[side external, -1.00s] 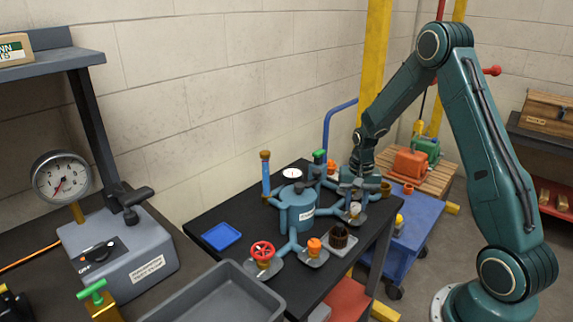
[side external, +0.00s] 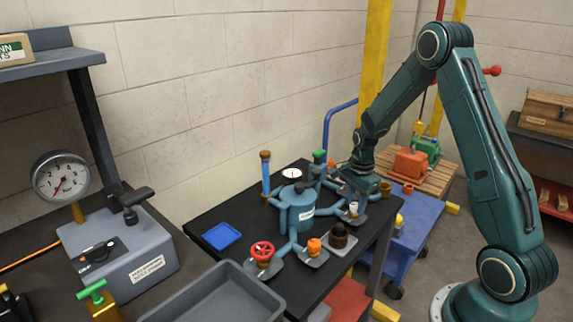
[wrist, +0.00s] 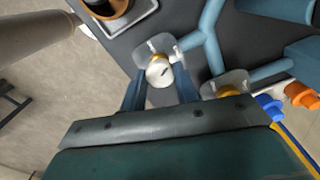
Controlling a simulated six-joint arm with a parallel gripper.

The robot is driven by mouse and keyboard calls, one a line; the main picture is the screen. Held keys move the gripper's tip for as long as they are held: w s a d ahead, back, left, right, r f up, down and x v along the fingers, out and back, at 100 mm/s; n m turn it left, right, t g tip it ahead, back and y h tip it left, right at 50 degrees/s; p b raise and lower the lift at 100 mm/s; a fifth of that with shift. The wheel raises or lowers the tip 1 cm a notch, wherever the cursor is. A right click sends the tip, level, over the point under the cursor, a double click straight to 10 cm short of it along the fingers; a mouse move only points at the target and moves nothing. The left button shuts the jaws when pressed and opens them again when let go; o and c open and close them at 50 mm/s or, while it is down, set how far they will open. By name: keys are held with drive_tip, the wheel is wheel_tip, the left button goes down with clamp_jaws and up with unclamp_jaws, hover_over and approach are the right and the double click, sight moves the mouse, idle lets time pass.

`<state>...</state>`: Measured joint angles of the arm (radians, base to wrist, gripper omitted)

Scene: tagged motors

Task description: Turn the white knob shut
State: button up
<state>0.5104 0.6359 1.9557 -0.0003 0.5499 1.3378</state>
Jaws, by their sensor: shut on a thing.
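The white knob (wrist: 159,72) sits on a brass stem over a small grey plate, at the end of a blue pipe. It has a dark mark on its top. My gripper (wrist: 160,84) has one finger on each side of the knob and is shut on it. In the side view the white knob (side external: 353,208) is small and partly hidden below my gripper (side external: 355,199), at the right side of the blue manifold (side external: 297,212).
A red handwheel (side external: 262,251), an orange knob (side external: 314,246) and a dark knob (side external: 338,236) stand close by. A green-topped valve (side external: 319,157) rises behind the manifold.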

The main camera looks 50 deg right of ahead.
sight(356, 205)
drive_tip(key=m, duration=0.5)
drive_tip(key=shift+m, duration=0.4)
drive_tip(key=o, duration=1)
drive_tip(key=shift+c, duration=0.2)
drive_tip(key=shift+r, duration=0.1)
wheel_tip(356, 205, up, 14)
drive_tip(key=shift+f, duration=0.2)
idle(0.3)
